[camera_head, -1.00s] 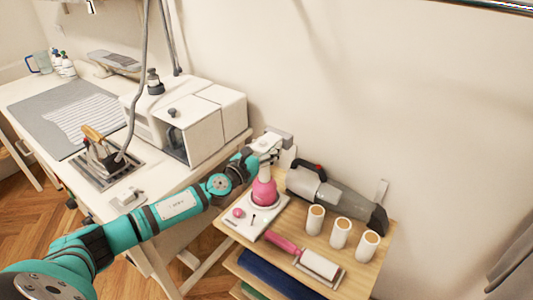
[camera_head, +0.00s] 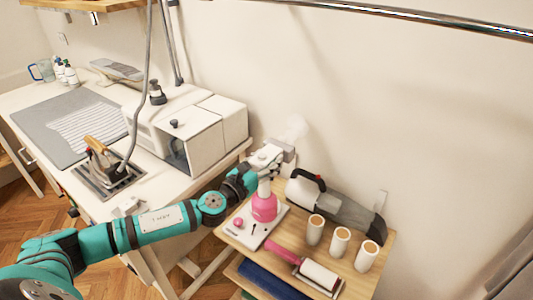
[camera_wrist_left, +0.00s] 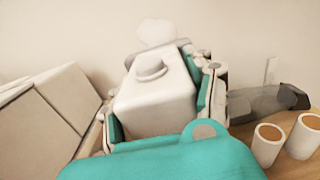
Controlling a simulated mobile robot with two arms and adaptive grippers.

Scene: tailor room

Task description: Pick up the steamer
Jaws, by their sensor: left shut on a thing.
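The steamer has a round pink body (camera_head: 264,206) with a white neck, at the side cart's left end. A pale, faint shape (camera_head: 295,130) stands above and behind my gripper, probably the steamer's head; it also shows in the left wrist view (camera_wrist_left: 157,32). My left gripper (camera_head: 268,160) is shut on the steamer's upper part, above the pink body. The fingers hide most of the grip. The pink body is at the white plate (camera_head: 240,238); I cannot tell whether it touches. My right gripper is out of view.
The wooden cart (camera_head: 350,268) also holds a handheld vacuum (camera_head: 345,208), several white rolls (camera_head: 340,242) and a pink-handled lint roller (camera_head: 318,277). A white machine (camera_head: 190,135) and an iron (camera_head: 103,160) stand on the table at left. A metal rail (camera_head: 420,20) crosses the top.

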